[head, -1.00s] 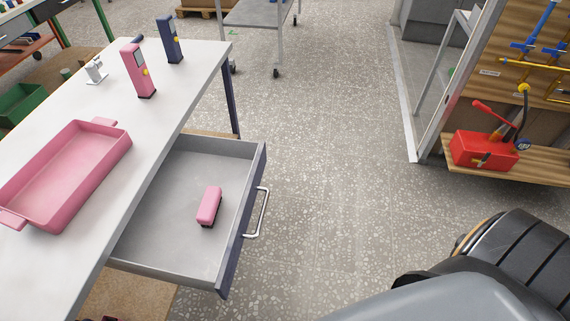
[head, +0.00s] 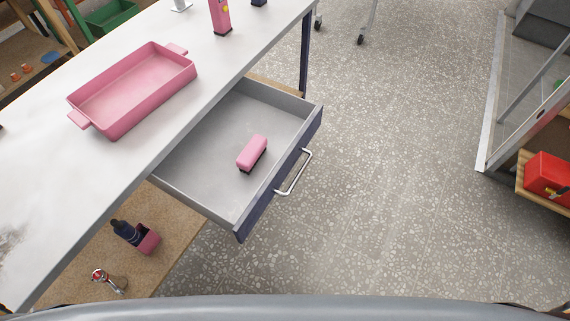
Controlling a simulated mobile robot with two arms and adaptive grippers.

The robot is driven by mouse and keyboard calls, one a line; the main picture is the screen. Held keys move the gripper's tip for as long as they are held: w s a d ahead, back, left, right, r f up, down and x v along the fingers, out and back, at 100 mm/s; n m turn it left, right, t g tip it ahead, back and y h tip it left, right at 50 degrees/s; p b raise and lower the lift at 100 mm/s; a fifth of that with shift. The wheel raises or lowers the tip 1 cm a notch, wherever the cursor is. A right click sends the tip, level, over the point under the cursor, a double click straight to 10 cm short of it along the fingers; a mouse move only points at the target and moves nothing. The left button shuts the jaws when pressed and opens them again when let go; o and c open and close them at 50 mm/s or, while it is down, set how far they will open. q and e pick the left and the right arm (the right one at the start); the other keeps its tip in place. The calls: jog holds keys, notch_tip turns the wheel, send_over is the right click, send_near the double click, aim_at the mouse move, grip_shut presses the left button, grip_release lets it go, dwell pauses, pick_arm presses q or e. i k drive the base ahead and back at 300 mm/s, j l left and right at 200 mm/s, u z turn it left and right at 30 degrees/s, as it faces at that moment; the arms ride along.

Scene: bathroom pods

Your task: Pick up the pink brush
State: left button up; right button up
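A small pink brush (head: 252,153) with a dark underside lies in the open drawer (head: 190,160), near its front panel. The drawer is grey inside with a dark blue front and a metal handle (head: 294,172). It is pulled out from under the white table (head: 120,165). The brush lies apart from the drawer walls, with nothing on top of it. Neither of my grippers shows in the head view.
A pink tray (head: 135,88) with handles stands on the table, with a pink device (head: 220,18) behind it. Below, a wooden shelf (head: 150,265) holds a dark bottle (head: 126,232) and a small tap-like item (head: 108,280). Speckled floor (head: 390,180) is clear to the right.

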aim_at(251, 155)
jog(key=i+l+u, duration=0.25)
jog(key=u, duration=0.15)
jog(key=i+l+u, duration=0.25)
jog(key=u, duration=0.15)
jog(key=i+l+u, duration=0.15)
jog(key=l+u, duration=0.3)
jog(key=i+l+u, duration=0.15)
jog(key=l+u, duration=1.05)
jog(key=k+l+u, duration=0.1)
jog(key=l+u, duration=0.3)
jog(key=l, duration=0.15)
